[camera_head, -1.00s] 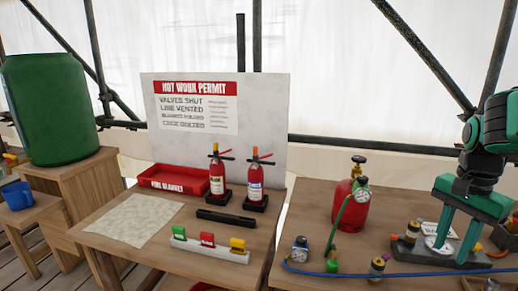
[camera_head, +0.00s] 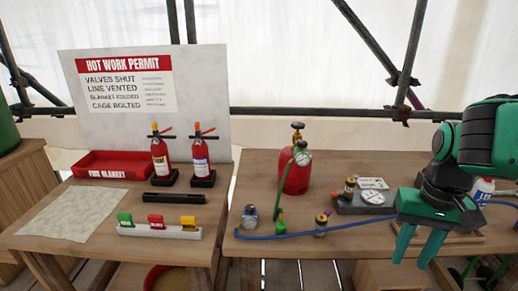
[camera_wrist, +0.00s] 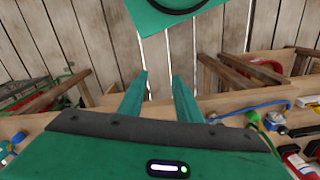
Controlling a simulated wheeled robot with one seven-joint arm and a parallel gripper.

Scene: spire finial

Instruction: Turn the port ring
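My gripper (camera_head: 411,260) hangs at the front edge of the right table in the head view, fingers pointing down. In the wrist view its two fingers (camera_wrist: 160,76) are apart with nothing between them. A grey block (camera_head: 350,207) with a white dial (camera_head: 373,198) and a brass fitting (camera_head: 349,188) lies just left of and behind my gripper. A loose brass fitting (camera_head: 321,223) stands nearer the front edge. I cannot tell which part is the port ring. My gripper and arm hide part of the table's right side.
The left table holds two extinguishers (camera_head: 160,157), a red tray (camera_head: 105,166) and coloured clips (camera_head: 156,222). Wooden floor (camera_wrist: 180,50) shows beneath my fingers.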

